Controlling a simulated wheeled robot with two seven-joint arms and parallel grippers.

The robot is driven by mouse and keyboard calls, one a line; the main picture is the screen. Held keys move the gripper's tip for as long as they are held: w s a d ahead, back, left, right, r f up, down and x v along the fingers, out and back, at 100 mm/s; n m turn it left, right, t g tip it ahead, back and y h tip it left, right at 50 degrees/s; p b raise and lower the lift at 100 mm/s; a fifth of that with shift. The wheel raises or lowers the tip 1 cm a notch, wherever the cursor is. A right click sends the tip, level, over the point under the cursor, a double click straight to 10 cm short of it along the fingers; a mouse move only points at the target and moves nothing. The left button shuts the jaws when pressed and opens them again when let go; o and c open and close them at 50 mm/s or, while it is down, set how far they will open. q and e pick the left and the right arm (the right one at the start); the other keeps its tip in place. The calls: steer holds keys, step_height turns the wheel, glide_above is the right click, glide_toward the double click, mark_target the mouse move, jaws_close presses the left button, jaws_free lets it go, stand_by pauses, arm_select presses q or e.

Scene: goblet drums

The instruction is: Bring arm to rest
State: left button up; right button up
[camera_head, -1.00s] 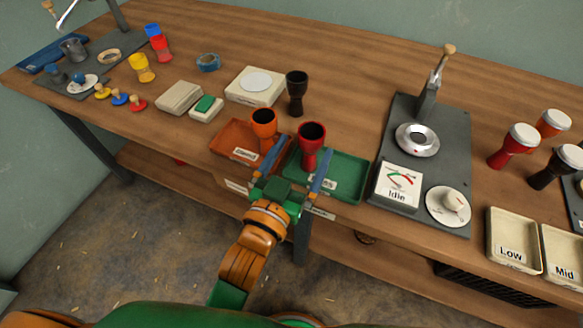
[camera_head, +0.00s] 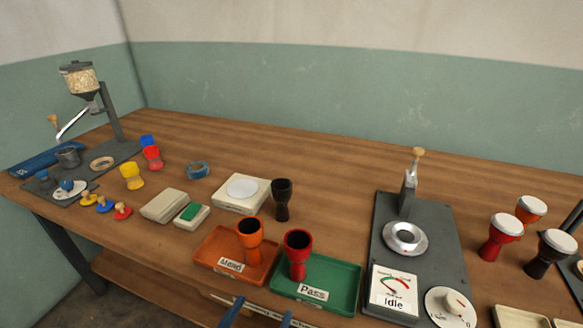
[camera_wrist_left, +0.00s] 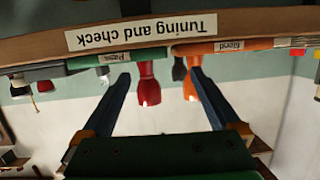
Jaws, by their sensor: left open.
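My left gripper (camera_head: 258,316) is at the bottom edge of the head view, in front of the table's front edge. Its two blue fingers are apart with nothing between them. In the left wrist view the gripper (camera_wrist_left: 160,80) is also open and empty, and that picture is upside down. My right gripper is not in view. The red goblet drum (camera_head: 298,254) stands upright on the green tray (camera_head: 340,284) marked Pass. The orange drum (camera_head: 250,241) stands upright on the orange tray (camera_head: 208,250) marked Mend.
A black drum (camera_head: 282,199) stands behind the trays, beside a pale block with a round white disc (camera_head: 242,188). A grey gauge station (camera_head: 398,262) reading Idle is at right. White-topped drums (camera_head: 503,232) stand further right. The table's front edge carries a label, "Tuning and check" (camera_wrist_left: 142,32).

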arm_select(q)
steer(key=s+a+f+n+g+y, duration=0.1)
steer(key=s+a+f+g+y, duration=0.1)
steer(key=s+a+f+g, duration=0.45)
steer(key=s+a+f+g+y, duration=0.2)
steer(key=s+a+f+g, duration=0.2)
steer(key=f, duration=0.5)
step_height(320, 180, down, 8)
steer(key=f+g+p, duration=0.1)
steer(key=p, duration=0.2)
steer(key=s+a+f+g+p, duration=0.2)
steer(key=s+f+p, duration=0.2)
steer(key=s+f, duration=0.6)
steer(key=s, duration=0.4)
steer(key=shift+s+p, duration=0.15)
steer(key=shift+p, duration=0.2)
steer(key=shift+f, duration=0.1)
